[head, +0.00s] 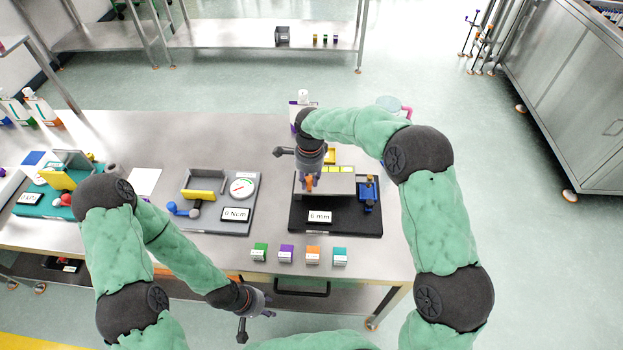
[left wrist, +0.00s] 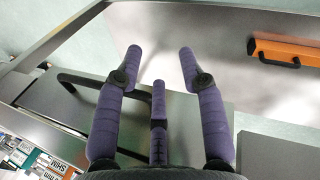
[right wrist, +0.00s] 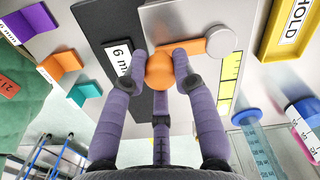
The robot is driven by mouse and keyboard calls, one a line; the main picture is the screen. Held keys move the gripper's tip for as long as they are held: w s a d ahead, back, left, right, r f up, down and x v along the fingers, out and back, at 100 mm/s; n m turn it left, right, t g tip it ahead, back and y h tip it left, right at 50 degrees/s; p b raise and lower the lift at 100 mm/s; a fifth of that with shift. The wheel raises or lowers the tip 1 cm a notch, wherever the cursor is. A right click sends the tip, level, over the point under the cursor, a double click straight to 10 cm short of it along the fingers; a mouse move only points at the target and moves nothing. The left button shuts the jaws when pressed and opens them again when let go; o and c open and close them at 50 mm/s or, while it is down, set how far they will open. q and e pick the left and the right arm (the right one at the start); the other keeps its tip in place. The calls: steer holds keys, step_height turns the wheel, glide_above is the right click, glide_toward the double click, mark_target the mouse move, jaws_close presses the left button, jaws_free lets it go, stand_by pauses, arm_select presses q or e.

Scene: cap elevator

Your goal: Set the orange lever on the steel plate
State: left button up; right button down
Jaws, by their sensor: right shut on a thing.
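The orange lever (right wrist: 184,47) shows in the right wrist view as a bar with a round knob, its far end at a grey disc (right wrist: 220,42). It lies over the light grey steel plate (right wrist: 160,22) of the "6 mm" station. My right gripper (right wrist: 160,64) is shut on the lever's knob. In the head view my right gripper (head: 308,182) is above the station, with only a little orange showing between its fingers. My left gripper (left wrist: 160,60) is open and empty; in the head view it is low, by the table's front edge (head: 256,322).
Several small coloured blocks (head: 286,255) stand in a row in front of the station.

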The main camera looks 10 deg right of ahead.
steer(key=shift+s+f, duration=0.25)
steer(key=shift+f, duration=0.15)
steer(key=c, duration=1.1)
jaws_free()
steer(key=shift+o, duration=0.5)
steer(key=shift+w, duration=0.1)
steer(key=shift+w+r, duration=0.1)
steer(key=shift+r, duration=0.1)
steer(key=shift+r, duration=0.25)
step_height(320, 180, up, 11)
steer(key=shift+d+r, duration=0.15)
steer(key=shift+r, duration=0.05)
